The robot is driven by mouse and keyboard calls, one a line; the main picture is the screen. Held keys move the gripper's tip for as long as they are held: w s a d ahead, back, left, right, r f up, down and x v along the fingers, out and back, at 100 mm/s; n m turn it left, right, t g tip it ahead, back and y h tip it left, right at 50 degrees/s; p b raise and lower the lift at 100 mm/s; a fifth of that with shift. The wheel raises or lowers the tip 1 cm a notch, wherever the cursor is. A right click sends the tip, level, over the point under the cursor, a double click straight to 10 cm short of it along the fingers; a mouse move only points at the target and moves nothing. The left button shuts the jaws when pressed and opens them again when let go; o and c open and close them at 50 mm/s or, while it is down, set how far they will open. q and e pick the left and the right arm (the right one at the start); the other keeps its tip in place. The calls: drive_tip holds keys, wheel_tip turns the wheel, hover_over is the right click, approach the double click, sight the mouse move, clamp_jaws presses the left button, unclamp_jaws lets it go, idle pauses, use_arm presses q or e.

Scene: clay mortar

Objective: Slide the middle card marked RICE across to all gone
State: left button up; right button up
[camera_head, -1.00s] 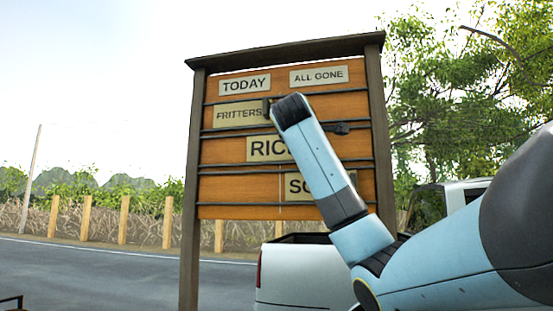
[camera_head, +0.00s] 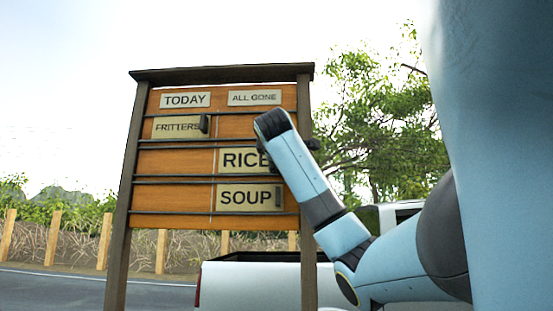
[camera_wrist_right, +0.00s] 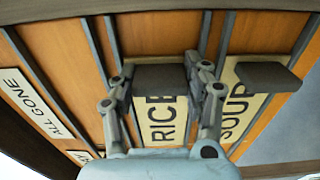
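The RICE card (camera_head: 240,160) is in the middle row of the wooden menu board (camera_head: 175,158). It lies under ALL GONE (camera_head: 254,97), just right of the thin centre line. My right gripper (camera_head: 270,155) is at its right end and hides part of it. In the right wrist view the RICE card (camera_wrist_right: 162,122) has a dark handle (camera_wrist_right: 160,78) at one end. The fingers of my right gripper (camera_wrist_right: 160,75) press on both sides of this handle. My left gripper is out of view.
The FRITTERS card (camera_head: 175,127) is in the top row under TODAY (camera_head: 185,100). The SOUP card (camera_head: 245,197) is in the bottom row under ALL GONE, with a dark handle close to my gripper. The board's right post (camera_head: 306,180) is near my arm. A pickup (camera_head: 250,285) stands behind.

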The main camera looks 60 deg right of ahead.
drive_tip(key=o, duration=0.4)
drive_tip(key=shift+s+d, duration=0.15)
drive_tip(key=shift+s, duration=0.15)
drive_tip(key=shift+o, duration=0.4)
drive_tip(key=shift+a, duration=0.2)
drive_tip(key=shift+s+a, duration=0.1)
drive_tip(key=shift+a, duration=0.25)
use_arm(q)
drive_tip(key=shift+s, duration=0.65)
use_arm(e)
drive_tip(key=v, duration=1.1)
drive_tip(key=shift+f, duration=0.15)
